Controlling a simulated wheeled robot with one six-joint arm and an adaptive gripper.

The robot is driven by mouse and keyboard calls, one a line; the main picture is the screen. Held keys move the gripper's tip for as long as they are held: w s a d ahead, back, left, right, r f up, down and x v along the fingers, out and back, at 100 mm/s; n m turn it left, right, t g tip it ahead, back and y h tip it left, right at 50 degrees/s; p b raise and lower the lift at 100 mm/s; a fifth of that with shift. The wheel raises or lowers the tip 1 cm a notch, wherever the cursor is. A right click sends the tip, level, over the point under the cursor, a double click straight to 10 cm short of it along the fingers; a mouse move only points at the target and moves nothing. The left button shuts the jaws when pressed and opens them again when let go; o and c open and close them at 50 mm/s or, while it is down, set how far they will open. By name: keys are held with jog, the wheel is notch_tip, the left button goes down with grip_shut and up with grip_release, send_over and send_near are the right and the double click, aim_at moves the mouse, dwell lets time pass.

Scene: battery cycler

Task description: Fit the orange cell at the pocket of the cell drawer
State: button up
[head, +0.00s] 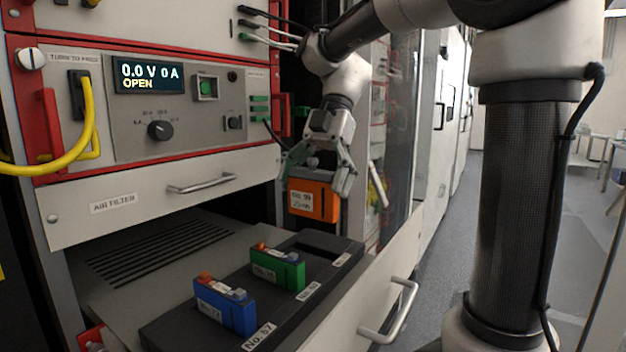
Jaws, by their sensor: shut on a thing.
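My gripper (318,172) is shut on the orange cell (314,200) and holds it upright in the air, above the far right end of the open cell drawer (187,327). The orange cell carries a white label on its front, and the gripper's fingers partly cover its dark top. The drawer's dark tray holds a blue cell (224,307) at the front and a green cell (277,270) behind it. An empty dark pocket (309,246) shows behind the green cell, below and slightly to the left of the orange cell.
The cycler's panel (180,105) stands behind on the left, its display reading 0.0 V 0 A and OPEN. A yellow cable (60,160) loops from it. An air filter front with a handle (201,184) overhangs the drawer. The drawer's own handle (391,312) sticks out right.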

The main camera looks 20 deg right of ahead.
aim_at(313, 211)
jog(key=shift+f, duration=2.85)
jog(key=shift+f, duration=2.1)
jog(key=o, duration=1.1)
jog(key=shift+c, duration=0.2)
jog(key=v, duration=1.2)
